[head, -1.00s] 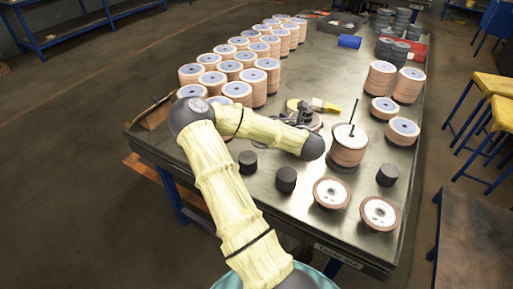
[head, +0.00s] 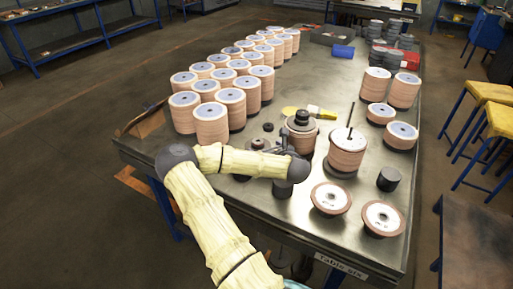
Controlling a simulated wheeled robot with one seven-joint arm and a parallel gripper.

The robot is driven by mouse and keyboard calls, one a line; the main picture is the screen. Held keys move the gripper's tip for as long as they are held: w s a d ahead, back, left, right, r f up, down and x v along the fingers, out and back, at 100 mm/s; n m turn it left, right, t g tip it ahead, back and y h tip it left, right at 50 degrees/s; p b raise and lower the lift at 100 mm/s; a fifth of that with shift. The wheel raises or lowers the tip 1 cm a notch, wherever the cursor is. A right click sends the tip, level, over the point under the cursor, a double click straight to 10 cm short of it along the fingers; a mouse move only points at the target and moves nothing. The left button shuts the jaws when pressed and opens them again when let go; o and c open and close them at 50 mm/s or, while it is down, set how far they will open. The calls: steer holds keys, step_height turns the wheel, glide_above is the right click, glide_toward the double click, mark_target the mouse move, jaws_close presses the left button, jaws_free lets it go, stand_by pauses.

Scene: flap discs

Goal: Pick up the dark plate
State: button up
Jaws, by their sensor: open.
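My gripper (head: 281,148) is small in the head view, just beyond the pale arm's end, left of a stack of brown discs (head: 299,139) topped by a black knob (head: 301,117). The jaws are open; I see nothing held. Low behind the gripper lie a small dark disc (head: 268,127) and a brown-rimmed disc with a dark centre (head: 258,144), partly hidden by my arm. I cannot tell for certain which piece is the dark plate.
Stacks of pinkish discs (head: 211,124) fill the table's left side. A spindle stack (head: 347,150), a black cylinder (head: 389,179) and two single discs (head: 330,198) stand at front right. A yellow-handled brush (head: 320,112) lies behind. The mid-back tabletop is clear.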

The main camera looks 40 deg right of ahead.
mark_target(261, 144)
steer(key=shift+w+d+f, duration=0.2)
steer(key=shift+w, duration=0.25)
steer(key=shift+w, duration=0.15)
steer(key=x, duration=0.5)
steer(key=c, duration=0.9)
steer(key=shift+r, duration=0.1)
step_height(261, 144, up, 18)
steer(key=shift+f+p, duration=0.1)
steer(key=shift+p, duration=0.45)
